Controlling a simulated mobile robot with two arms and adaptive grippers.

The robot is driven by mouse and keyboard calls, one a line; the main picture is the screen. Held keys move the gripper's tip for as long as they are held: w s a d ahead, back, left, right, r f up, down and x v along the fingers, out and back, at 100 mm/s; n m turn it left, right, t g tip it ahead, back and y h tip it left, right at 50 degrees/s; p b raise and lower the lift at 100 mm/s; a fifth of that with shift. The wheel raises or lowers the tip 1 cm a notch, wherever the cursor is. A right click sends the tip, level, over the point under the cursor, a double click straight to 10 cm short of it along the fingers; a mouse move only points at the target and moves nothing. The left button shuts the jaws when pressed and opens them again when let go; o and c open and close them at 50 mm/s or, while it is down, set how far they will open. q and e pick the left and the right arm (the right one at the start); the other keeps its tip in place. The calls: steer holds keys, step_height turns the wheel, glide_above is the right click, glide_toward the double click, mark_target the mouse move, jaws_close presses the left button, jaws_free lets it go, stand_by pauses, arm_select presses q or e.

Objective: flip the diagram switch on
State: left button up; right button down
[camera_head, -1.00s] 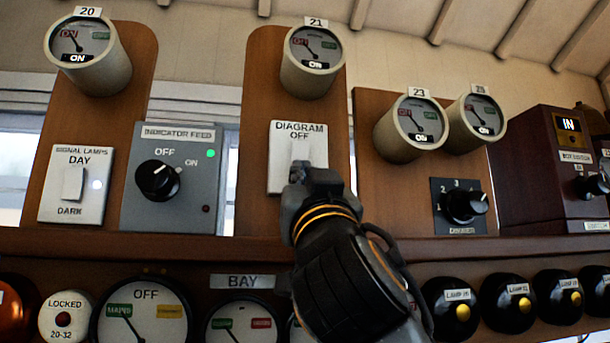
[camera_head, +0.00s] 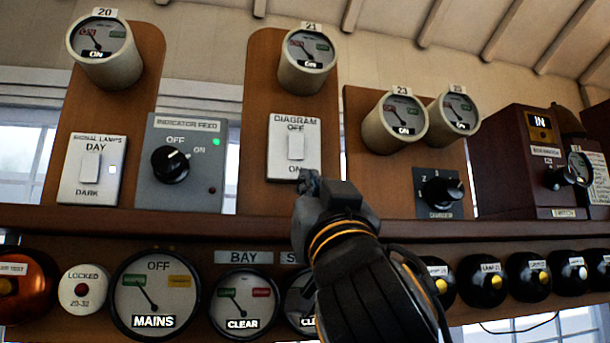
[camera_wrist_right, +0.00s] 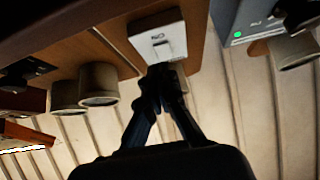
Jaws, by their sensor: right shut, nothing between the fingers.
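The diagram switch (camera_head: 295,146) is a white plate with a pale rocker, marked DIAGRAM and OFF at the top and a partly covered ON at the bottom. It stands on a brown wooden board under dial 21 (camera_head: 307,60). My right gripper (camera_head: 308,182) is shut and empty, its tip at the lower edge of the plate, just below the rocker. The head view does not settle whether it touches. In the right wrist view the switch plate (camera_wrist_right: 150,38) lies just beyond the closed fingertips (camera_wrist_right: 160,72). My left gripper is not in view.
Left of the switch are the grey indicator feed box (camera_head: 148,190) and the signal lamps switch (camera_head: 88,192). A black rotary knob (camera_head: 441,191) is at the right. A wooden shelf edge (camera_head: 160,225) runs below, with gauges and black lamp knobs under it.

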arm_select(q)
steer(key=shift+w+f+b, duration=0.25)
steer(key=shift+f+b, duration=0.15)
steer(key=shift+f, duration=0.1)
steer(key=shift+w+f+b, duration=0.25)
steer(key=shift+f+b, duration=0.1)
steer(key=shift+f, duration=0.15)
arm_select(e)
steer(key=v, duration=0.5)
steer(key=shift+a+f, duration=0.1)
steer(key=shift+a, duration=0.1)
